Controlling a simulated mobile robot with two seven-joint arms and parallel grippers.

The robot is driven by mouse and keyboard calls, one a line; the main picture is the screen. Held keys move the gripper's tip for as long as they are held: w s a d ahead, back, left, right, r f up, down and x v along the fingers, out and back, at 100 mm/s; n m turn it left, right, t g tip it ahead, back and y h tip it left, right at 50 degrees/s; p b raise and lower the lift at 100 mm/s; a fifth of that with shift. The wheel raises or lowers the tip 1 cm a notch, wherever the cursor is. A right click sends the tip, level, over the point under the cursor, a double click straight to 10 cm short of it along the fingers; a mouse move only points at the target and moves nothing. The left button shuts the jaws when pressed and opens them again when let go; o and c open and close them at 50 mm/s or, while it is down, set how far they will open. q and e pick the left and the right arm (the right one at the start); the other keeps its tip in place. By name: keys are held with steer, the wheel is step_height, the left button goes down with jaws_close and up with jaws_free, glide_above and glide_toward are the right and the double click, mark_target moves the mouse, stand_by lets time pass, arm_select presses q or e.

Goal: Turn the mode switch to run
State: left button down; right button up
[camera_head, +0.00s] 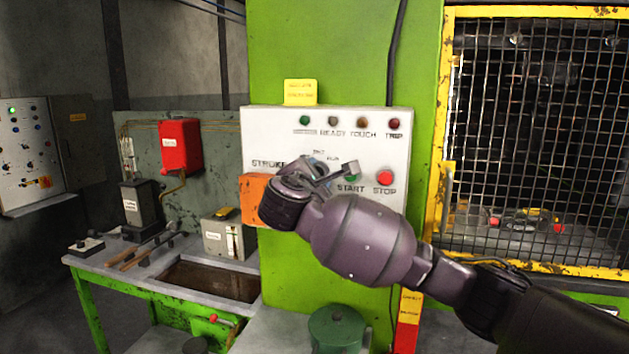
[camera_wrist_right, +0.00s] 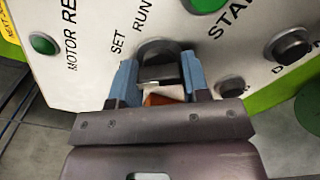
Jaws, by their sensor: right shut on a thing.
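The mode switch (camera_wrist_right: 157,49) is a dark rounded knob on the white control panel (camera_head: 260,130), with SET and RUN printed beside it. My right gripper (camera_wrist_right: 156,72) has its two blue fingers on either side of the knob and is shut on it. In the head view my right gripper (camera_head: 330,172) is against the panel below the SET and RUN lettering and hides most of the knob. Which mark the knob points to cannot be told. A small white and orange patch shows between the fingers. My left gripper is not in view.
A green START button (camera_head: 352,178) and a red STOP button (camera_head: 385,177) sit close to the right of my gripper. Several indicator lamps line the panel's top. A mesh guard (camera_head: 530,130) stands at right, a workbench (camera_head: 120,262) at left.

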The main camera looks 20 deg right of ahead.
steer(key=m, duration=0.1)
steer(key=m+b, duration=0.1)
steer(key=shift+a+f+m, duration=0.1)
steer(key=shift+f+m, duration=0.1)
steer(key=shift+m, duration=0.1)
steer(key=shift+m+b, duration=0.5)
steer(key=shift+m, duration=0.4)
steer(key=m+b, duration=0.1)
steer(key=m, duration=0.4)
steer(key=shift+r, duration=0.1)
steer(key=m+b, duration=0.1)
steer(key=m, duration=0.3)
steer(key=shift+m, duration=0.3)
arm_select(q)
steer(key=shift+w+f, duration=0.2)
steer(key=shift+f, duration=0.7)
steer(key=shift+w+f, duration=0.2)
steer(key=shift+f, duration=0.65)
arm_select(e)
steer(key=shift+r+m, duration=0.1)
steer(key=shift+m, duration=1)
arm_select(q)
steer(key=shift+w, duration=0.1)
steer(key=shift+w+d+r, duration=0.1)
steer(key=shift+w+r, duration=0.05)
arm_select(e)
steer(key=o, duration=0.9)
steer(key=shift+r, duration=0.1)
